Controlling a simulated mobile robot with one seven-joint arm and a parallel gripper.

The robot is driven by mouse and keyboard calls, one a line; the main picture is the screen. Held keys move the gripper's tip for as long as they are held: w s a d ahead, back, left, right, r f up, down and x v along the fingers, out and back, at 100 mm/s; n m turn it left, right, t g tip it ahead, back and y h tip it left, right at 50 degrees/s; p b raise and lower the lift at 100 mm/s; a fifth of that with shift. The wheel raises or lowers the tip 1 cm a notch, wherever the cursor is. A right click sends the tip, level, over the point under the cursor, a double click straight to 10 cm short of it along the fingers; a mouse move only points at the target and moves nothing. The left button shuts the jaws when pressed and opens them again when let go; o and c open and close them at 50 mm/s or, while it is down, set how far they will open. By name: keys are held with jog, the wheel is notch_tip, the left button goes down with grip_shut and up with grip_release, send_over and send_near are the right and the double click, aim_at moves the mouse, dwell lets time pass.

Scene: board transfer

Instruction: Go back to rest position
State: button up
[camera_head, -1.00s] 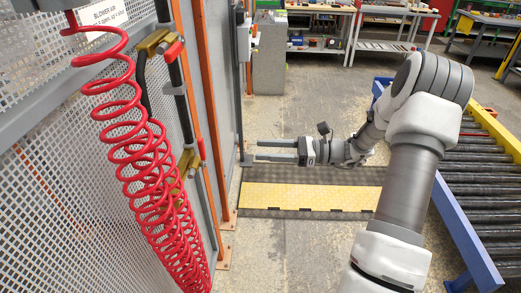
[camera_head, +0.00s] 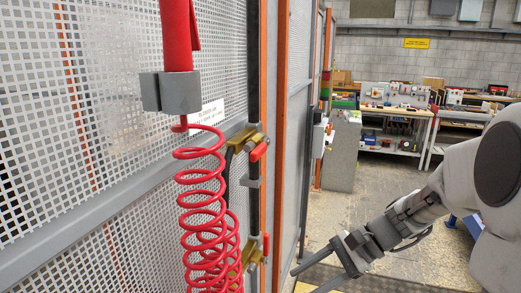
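My gripper (camera_head: 318,277) is at the bottom of the head view, right of the mesh fence. Its two long grey fingers stand apart and point left and down, with nothing seen between them. The lower fingertip runs close to the bottom edge of the picture. My arm rises from it to the right edge, with a large white joint there.
A mesh fence (camera_head: 110,125) fills the left side. A red coiled hose (camera_head: 205,200) hangs in front of it below a red handle in a grey holder (camera_head: 171,92). Workbenches (camera_head: 400,112) and a grey cabinet (camera_head: 342,150) stand at the back. Open floor (camera_head: 375,180) lies between.

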jog(key=s+d+r+n+t+h, duration=0.1)
jog(key=s+r+n+t+h, duration=0.2)
jog(key=s+r+n+h, duration=0.1)
jog(key=s+d+r+n+t+h, duration=0.2)
jog(key=s+r+n+h, duration=0.2)
jog(key=s+n+h, duration=0.2)
jog(key=s+n, duration=0.2)
jog(key=s, duration=0.1)
jog(key=shift+s+d+r+t, duration=0.3)
jog(key=shift+s+t, duration=0.05)
jog(key=shift+t, duration=0.05)
